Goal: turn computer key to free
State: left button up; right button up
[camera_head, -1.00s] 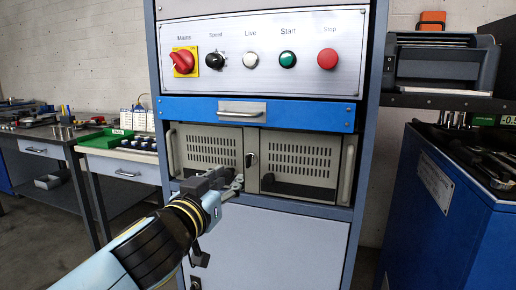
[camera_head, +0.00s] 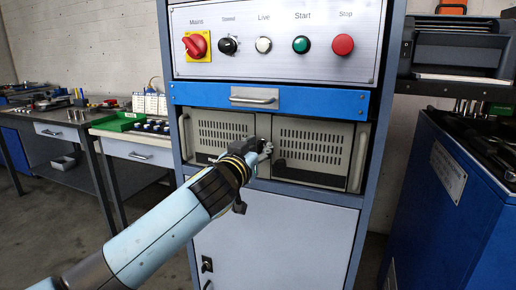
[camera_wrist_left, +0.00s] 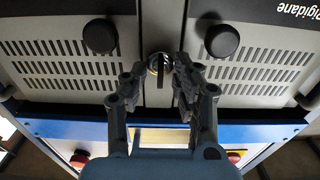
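The computer is a beige unit with vented front panels (camera_head: 310,143) in the cabinet bay, below the blue drawer. Its key (camera_wrist_left: 158,68) sits in a round lock between the two panels in the left wrist view. My left gripper (camera_wrist_left: 160,75) is open, with one finger on each side of the key and a gap visible between them. Whether either finger touches the key, I cannot tell. In the head view my left gripper (camera_head: 263,149) is at the middle of the computer front and hides the lock. My right gripper is in neither view.
The blue drawer (camera_head: 330,103) with its handle is just above the gripper. Above it is a control panel with a red mains switch (camera_head: 195,45) and several buttons. Two black knobs (camera_wrist_left: 222,41) flank the lock. A workbench (camera_head: 140,150) stands left; a blue machine (camera_head: 450,210) stands right.

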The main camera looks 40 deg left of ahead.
pick_arm(q)
grip_shut()
jog(key=shift+m, duration=0.3)
jog(key=m, duration=0.3)
jog(key=shift+p, duration=0.3)
jog(key=m, duration=0.3)
jog(key=shift+d+m+p, duration=0.1)
jog(key=shift+m+p, duration=0.2)
jog(key=shift+p, duration=0.05)
jog(key=m+p, duration=0.1)
jog(key=m, duration=0.4)
jog(key=m+p, duration=0.1)
jog(key=m, duration=0.4)
jog(key=shift+f, duration=0.2)
jog(key=shift+m, duration=0.5)
